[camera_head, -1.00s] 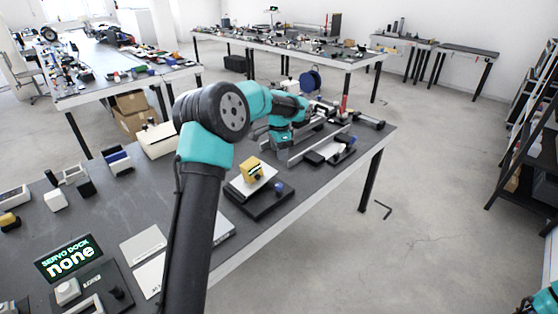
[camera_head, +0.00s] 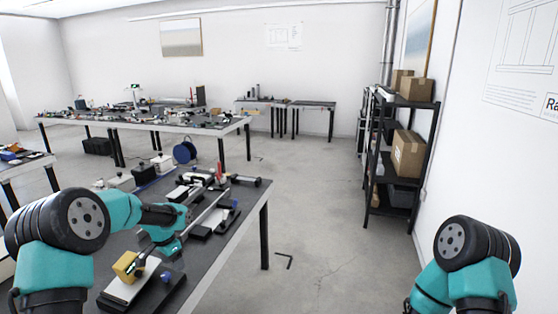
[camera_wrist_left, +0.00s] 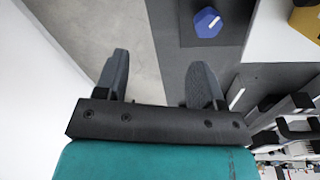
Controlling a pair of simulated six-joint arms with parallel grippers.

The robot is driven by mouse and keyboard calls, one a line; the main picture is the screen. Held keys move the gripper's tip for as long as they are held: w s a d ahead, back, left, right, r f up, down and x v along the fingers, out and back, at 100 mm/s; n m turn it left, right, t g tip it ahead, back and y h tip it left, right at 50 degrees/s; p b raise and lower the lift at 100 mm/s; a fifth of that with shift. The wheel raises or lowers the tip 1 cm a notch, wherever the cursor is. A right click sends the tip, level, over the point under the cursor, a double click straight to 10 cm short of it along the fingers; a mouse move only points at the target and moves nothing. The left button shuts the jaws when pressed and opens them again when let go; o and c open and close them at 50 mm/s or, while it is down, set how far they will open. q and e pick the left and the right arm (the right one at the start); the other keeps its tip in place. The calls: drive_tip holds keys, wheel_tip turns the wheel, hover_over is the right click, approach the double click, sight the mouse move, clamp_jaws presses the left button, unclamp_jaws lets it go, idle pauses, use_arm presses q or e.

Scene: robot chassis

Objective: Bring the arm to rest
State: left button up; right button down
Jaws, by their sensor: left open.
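My left arm (camera_head: 80,220) comes in from the left in the head view and reaches over the dark workbench (camera_head: 232,240). Its left gripper (camera_head: 172,250) points down near the bench's front edge, close to a yellow block (camera_head: 126,266) on a white plate. In the left wrist view the two dark fingers of the left gripper (camera_wrist_left: 162,75) are spread apart with nothing between them. A blue hexagonal knob (camera_wrist_left: 207,22) on a dark base lies beyond the right finger, apart from it. My right arm (camera_head: 470,255) shows only its upper part at the lower right; its gripper is out of view.
Metal rails and small fixtures (camera_head: 205,200) crowd the bench behind the gripper. A black shelf (camera_head: 376,170) with cardboard boxes (camera_head: 408,153) stands at the right wall. Open concrete floor (camera_head: 320,220) lies between bench and shelf.

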use_arm(q)
drive_tip(key=s+d+f+n+h, duration=0.1)
drive_tip(key=s+d+f+n, duration=0.1)
drive_tip(key=s+d+f, duration=0.45)
drive_tip(key=s+d+f+n+h, duration=0.15)
drive_tip(key=s+d+f, duration=0.25)
drive_tip(key=s+f, duration=0.5)
drive_tip(key=s+d+f+n, duration=0.2)
drive_tip(key=s+f, duration=0.2)
drive_tip(key=s, duration=0.4)
drive_tip(key=s+d+f+n, duration=0.3)
drive_tip(key=s+f, duration=0.1)
drive_tip(key=s, duration=0.4)
drive_tip(key=shift+s+f+t, duration=0.15)
drive_tip(key=shift+s+t, duration=0.15)
drive_tip(key=shift+s, duration=0.05)
drive_tip(key=shift+a, duration=0.15)
